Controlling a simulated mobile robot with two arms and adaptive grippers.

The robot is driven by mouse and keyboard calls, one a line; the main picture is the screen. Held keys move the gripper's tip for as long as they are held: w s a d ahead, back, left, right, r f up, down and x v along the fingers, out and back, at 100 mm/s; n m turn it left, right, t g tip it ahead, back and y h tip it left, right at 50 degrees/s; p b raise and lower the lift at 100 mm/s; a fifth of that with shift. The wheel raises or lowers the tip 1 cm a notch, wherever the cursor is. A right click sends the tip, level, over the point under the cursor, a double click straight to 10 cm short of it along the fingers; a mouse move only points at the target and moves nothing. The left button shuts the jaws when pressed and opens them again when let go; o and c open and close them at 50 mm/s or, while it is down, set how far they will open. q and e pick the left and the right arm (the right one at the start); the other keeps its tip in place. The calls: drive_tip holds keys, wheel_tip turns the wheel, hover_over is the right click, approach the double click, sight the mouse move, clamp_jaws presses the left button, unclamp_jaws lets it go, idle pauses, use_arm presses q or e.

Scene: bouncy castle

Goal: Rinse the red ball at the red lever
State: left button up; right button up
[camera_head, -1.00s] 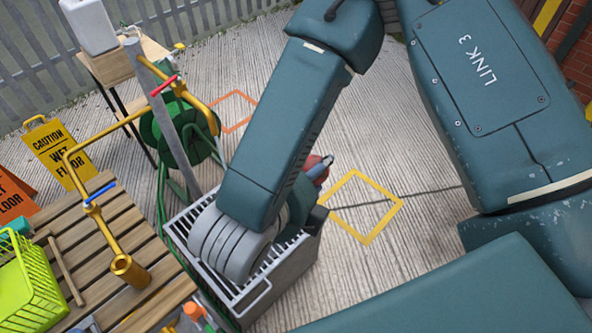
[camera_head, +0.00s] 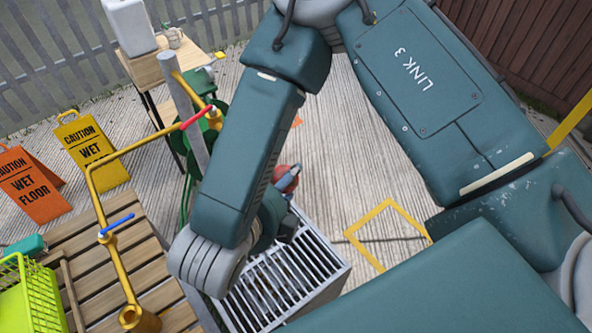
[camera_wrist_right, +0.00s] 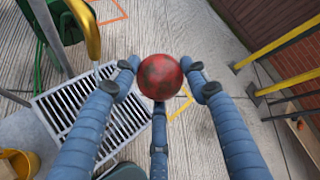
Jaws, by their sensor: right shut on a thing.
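The red ball (camera_head: 288,178), mottled with dark patches, is held by my right gripper (camera_head: 291,176), partly hidden behind my arm in the head view. In the right wrist view the ball (camera_wrist_right: 160,77) sits between the fingertips of the gripper (camera_wrist_right: 163,80), which is shut on it. The red lever (camera_head: 196,118) is on the yellow pipe by a grey post, left of the ball and apart from it. The pipe's downturned end (camera_wrist_right: 92,40) shows left of the ball in the wrist view. My left gripper is not in view.
A slatted metal grate (camera_head: 300,275) lies below the ball. A blue lever (camera_head: 117,223) is on the same yellow pipe above the wooden table (camera_head: 90,255). A green hose reel (camera_wrist_right: 40,20) stands behind the post. Caution signs (camera_head: 95,150) stand at left.

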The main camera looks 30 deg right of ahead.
drive_tip(key=a+f+n+t+y+p, duration=0.3)
drive_tip(key=a+f+n+y, duration=0.25)
drive_tip(key=a+f, duration=0.8)
drive_tip(key=s+d+f+p, duration=0.1)
drive_tip(key=s+d+f, duration=0.1)
drive_tip(key=w+d+f+b, duration=0.1)
drive_tip(key=w+d+b, duration=0.1)
drive_tip(key=w, duration=0.4)
drive_tip(key=w+d+f+b, duration=0.1)
drive_tip(key=w+d+b, duration=0.2)
drive_tip(key=w+b, duration=0.2)
drive_tip(key=shift+w+d+f, duration=0.3)
drive_tip(key=shift+w, duration=0.5)
drive_tip(key=shift+n, duration=0.25)
